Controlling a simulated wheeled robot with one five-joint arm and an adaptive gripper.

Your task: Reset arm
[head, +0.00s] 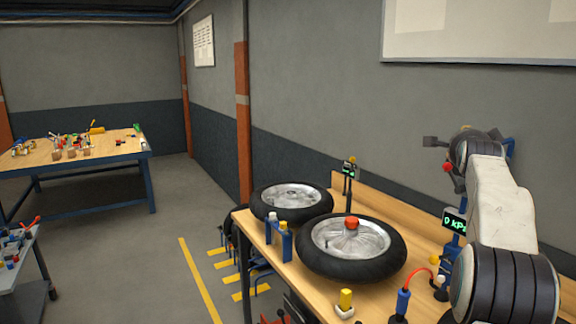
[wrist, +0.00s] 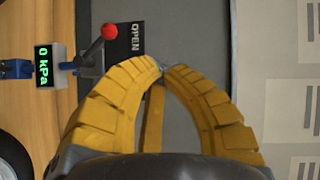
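My arm (head: 500,205) rises at the right of the head view, a white link between dark joints, over the right end of the workbench. In the head view the fingers are hidden behind my arm. Beyond the fingers in the wrist view are a red-knobbed lever (wrist: 109,32), a black OPEN plate (wrist: 134,38) and a gauge reading 0 kPa (wrist: 44,66). The gauge also shows in the head view (head: 454,222).
The wooden workbench (head: 255,238) carries two wheels with tyres (head: 352,247) (head: 291,201), the front one with an orange cap (head: 352,223). A yellow piece (head: 345,300) and a blue connector with red hose (head: 403,300) lie nearer. Open floor (head: 130,260) is left; another table (head: 90,150) stands behind.

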